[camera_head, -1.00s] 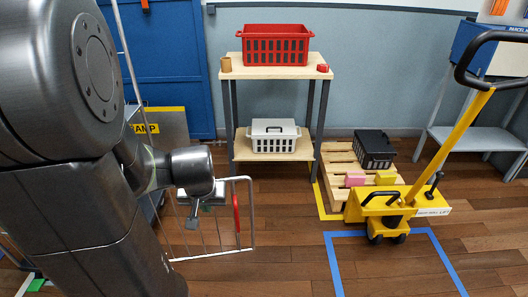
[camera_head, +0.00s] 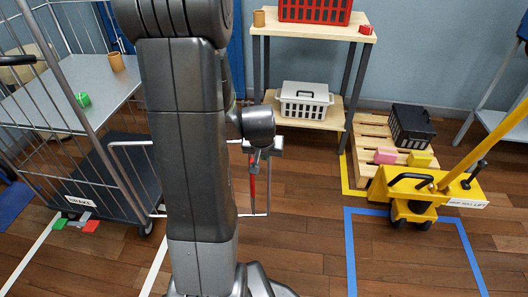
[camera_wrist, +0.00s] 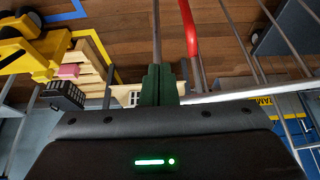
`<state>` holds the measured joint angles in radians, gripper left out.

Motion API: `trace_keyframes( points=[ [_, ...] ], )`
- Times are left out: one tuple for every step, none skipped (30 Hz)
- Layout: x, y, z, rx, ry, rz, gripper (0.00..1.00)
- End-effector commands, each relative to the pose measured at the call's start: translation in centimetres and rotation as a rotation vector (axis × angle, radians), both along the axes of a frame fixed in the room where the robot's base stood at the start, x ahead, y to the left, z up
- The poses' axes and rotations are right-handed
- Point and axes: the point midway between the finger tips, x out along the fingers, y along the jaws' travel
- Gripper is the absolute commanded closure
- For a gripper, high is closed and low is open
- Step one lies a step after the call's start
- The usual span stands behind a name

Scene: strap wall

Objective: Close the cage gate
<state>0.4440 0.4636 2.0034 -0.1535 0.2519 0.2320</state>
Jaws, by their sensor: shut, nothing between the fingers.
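The cage gate (camera_head: 269,190) is a light wire frame with a red handle (camera_head: 252,182). It stands swung out to the right of the roll cage (camera_head: 88,128), and my arm hides its middle. My gripper (camera_head: 256,162) is at the gate's upper right part, just above the red handle. In the wrist view the dark green fingers (camera_wrist: 159,82) are together and empty. The red handle (camera_wrist: 190,34) and gate bars show right beside them; I cannot tell whether they touch.
Behind the gate, a wooden rack (camera_head: 322,112) holds a white crate (camera_head: 304,100). A yellow pallet truck (camera_head: 408,200) and pallet stand right. The floor inside the blue outline is clear.

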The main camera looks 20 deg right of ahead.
Motion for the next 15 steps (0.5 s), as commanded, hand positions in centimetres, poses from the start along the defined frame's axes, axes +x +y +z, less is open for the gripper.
trace_keyframes(
  points=[
    [0.7, -0.4, -0.3, -0.001, -0.002, 0.000, 1.00],
    [1.1, -0.7, 0.0, -0.001, -0.003, -0.001, 1.00],
    [1.6, -1.0, 0.1, -0.002, -0.004, -0.001, 1.00],
    [2.0, -1.2, 0.1, -0.002, -0.003, 0.000, 1.00],
    [2.2, -1.3, 0.1, -0.001, -0.002, 0.000, 1.00],
    [2.6, -1.5, 0.2, -0.001, -0.002, -0.001, 1.00],
    [2.8, -1.6, 0.2, 0.000, -0.001, -0.001, 1.00],
    [3.0, -1.7, 0.2, 0.000, -0.001, -0.001, 1.00],
    [3.2, -1.9, 0.3, -0.001, -0.002, -0.001, 1.00],
    [3.3, -1.9, 0.3, -0.001, -0.001, 0.000, 1.00],
    [3.4, -2.0, 0.3, -0.001, -0.001, 0.000, 1.00],
    [3.4, -2.0, 0.3, 0.000, 0.000, 0.000, 1.00],
    [3.5, -2.0, 0.3, 0.000, 0.000, 0.000, 1.00],
    [3.5, -2.1, 0.3, 0.000, 0.000, 0.000, 1.00],
    [3.5, -2.1, 0.4, 0.000, 0.000, 0.000, 1.00]
  ],
)
